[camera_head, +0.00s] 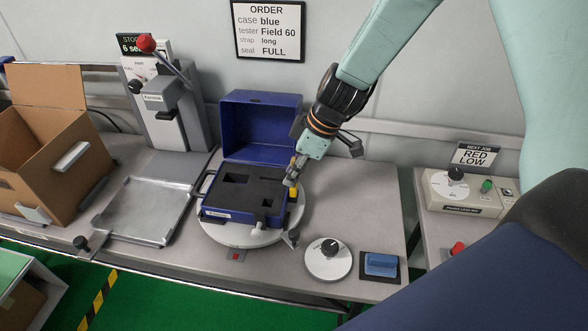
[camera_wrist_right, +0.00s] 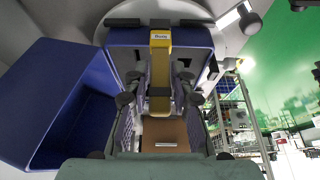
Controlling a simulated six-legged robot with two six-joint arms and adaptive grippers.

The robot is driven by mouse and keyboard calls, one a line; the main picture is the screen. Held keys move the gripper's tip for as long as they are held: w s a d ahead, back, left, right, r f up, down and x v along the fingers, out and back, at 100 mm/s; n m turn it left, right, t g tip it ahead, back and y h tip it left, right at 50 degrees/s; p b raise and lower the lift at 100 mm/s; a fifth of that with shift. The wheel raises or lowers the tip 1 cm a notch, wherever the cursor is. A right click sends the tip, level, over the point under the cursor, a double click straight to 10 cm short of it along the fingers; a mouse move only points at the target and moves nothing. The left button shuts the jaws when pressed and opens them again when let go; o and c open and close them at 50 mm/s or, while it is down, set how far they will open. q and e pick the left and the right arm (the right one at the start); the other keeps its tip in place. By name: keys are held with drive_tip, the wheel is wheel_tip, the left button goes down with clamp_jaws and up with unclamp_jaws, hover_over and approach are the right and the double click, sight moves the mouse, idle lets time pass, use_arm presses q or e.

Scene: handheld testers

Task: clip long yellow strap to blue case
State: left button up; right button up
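The blue case (camera_head: 212,206) lies open on a round white turntable, its lid (camera_head: 262,118) raised at the back and its dark foam insert facing up. My right gripper (camera_head: 292,180) points down at the case's right side. A yellow strap (camera_head: 293,193) shows just under its fingertips, beside the case wall. In the right wrist view the strap (camera_wrist_right: 160,62) runs lengthwise, centred between the fingers (camera_wrist_right: 160,92), with a labelled end at the blue case (camera_wrist_right: 190,38). The fingers look closed on it. Whether the strap is fastened to the case I cannot tell. My left gripper is out of view.
A grey press with a red-knobbed lever (camera_head: 147,45) and a metal tray (camera_head: 140,212) stand left of the turntable (camera_head: 245,236). A cardboard box (camera_head: 40,165) is at far left. A dial (camera_head: 329,257) and a blue block (camera_head: 380,264) sit front right. The bench right of the case is clear.

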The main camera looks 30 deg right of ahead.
drive_tip(key=o, duration=0.3)
drive_tip(key=shift+o, duration=0.2)
drive_tip(key=v, duration=1.2)
drive_tip(key=shift+s, duration=0.1)
